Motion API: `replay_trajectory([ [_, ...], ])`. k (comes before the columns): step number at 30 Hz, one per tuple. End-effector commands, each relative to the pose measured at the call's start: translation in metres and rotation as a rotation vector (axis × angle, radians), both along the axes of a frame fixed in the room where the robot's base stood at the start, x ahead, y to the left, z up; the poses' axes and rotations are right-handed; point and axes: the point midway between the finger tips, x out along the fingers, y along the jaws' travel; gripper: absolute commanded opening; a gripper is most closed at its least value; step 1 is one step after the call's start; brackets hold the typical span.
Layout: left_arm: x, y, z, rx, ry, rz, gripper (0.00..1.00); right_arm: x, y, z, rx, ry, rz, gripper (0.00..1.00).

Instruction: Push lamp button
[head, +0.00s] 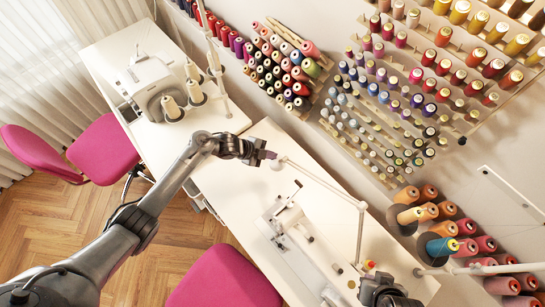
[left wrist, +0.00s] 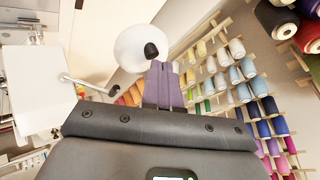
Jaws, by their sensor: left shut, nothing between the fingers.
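The lamp is white, with a thin jointed arm (head: 325,185) over the right-hand table in the head view. Its head is a white round shade (left wrist: 128,45) in the left wrist view, with a black button (left wrist: 151,50) on it. My left gripper (head: 268,155) is at the end of the lamp arm. Its purple fingers (left wrist: 161,68) are shut and empty, with tips right by the button; I cannot tell whether they touch it.
A white sewing machine (head: 290,225) stands on the table below the lamp arm. Another machine (head: 152,85) with thread cones is on the left table. Thread racks (head: 285,70) line the wall close behind the lamp. Pink chairs (head: 225,280) stand in front.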

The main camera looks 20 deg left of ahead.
Motion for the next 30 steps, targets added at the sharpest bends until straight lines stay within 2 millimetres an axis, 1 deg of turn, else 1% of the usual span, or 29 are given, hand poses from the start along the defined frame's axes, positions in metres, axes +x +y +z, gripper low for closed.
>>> replay_trajectory([
  [3, 0.0, 0.0002, -0.0055, 0.001, 0.0, 0.001, 0.0, 0.0, 0.0007, -0.0047, 0.003, 0.0, -0.002, 0.0],
  [15, -0.0005, 0.0008, -0.007, 0.001, 0.003, 0.001, 0.0, 0.0, 0.0016, -0.0048, 0.007, 0.001, -0.004, 0.0],
  [24, -0.001, 0.0013, 0.0014, 0.001, 0.003, 0.001, 0.0, -0.0001, 0.0005, 0.0029, 0.002, 0.0, -0.001, 0.0],
  [30, -0.0007, 0.0007, 0.0016, 0.001, 0.001, 0.001, 0.0, -0.0002, -0.0009, 0.0022, -0.004, 0.0, 0.002, 0.0],
])
